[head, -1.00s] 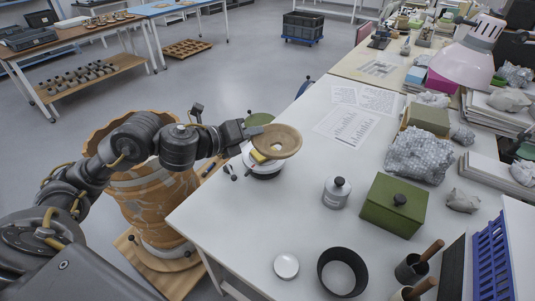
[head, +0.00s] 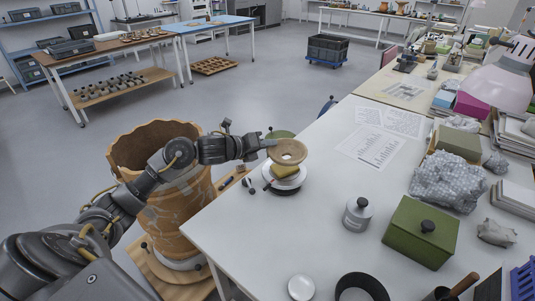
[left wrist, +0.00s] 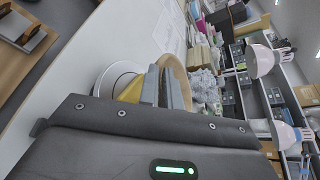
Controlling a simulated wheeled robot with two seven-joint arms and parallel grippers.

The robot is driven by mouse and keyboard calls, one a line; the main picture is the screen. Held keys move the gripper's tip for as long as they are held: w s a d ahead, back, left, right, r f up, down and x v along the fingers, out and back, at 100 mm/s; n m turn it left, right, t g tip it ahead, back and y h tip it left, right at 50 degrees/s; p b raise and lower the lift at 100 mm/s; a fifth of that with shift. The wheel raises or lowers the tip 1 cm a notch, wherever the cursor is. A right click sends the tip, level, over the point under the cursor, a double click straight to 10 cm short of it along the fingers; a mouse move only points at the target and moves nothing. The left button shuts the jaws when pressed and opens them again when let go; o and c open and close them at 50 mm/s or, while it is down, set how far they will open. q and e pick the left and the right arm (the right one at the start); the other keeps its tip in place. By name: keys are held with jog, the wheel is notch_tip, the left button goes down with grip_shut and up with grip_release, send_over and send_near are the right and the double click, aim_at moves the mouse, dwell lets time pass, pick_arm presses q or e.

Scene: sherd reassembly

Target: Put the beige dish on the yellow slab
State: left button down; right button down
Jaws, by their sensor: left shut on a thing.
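The beige dish (head: 288,152) is a shallow round bowl with a darker centre. My left gripper (head: 266,147) is shut on its left rim and holds it above the yellow slab (head: 285,172). The slab sits on a round white stand (head: 284,184) near the table's far left edge, partly hidden by the dish. In the left wrist view, the fingers (left wrist: 162,86) grip the dish (left wrist: 175,68), with the slab (left wrist: 132,90) beside them. A gap seems to separate dish and slab, but I cannot tell its size. My right gripper is not in view.
A large patterned pot (head: 165,205) stands left of the white table (head: 315,215). The table between stand and jar is clear.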

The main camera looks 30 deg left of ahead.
pick_arm(q)
jog(key=shift+w+a+f, duration=0.1)
jog(key=shift+w+f, duration=0.05)
jog(key=shift+f, duration=0.05)
notch_tip(320, 180, down, 2)
jog(key=shift+f, duration=0.2)
jog(key=shift+a+f, duration=0.1)
jog(key=shift+f, duration=0.3)
jog(key=c, duration=1.6)
grip_release()
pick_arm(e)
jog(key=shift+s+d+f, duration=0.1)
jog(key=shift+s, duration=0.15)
